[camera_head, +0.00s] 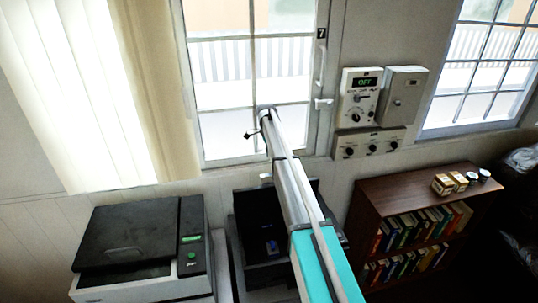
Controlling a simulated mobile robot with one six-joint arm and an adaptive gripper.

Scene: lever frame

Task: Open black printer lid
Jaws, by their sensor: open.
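The printer (150,286) stands at the lower left, with a light grey body. Its black lid (125,232) lies flat over the top, apparently closed. A dark control panel with a green button (190,240) is at the printer's right side. My arm reaches up through the middle of the view, right of the printer. My gripper (252,134) shows small and dark at the arm's far end, in front of the window. It is open, with nothing visible in it, and well apart from the lid. Its fingers are too small to make out clearly.
A dark open-topped box or machine (255,245) is right of the printer, partly hidden by my arm. A brown bookshelf (395,197) with books stands at the right. Control boxes (360,98) hang on the wall. A curtain (150,90) hangs behind the printer.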

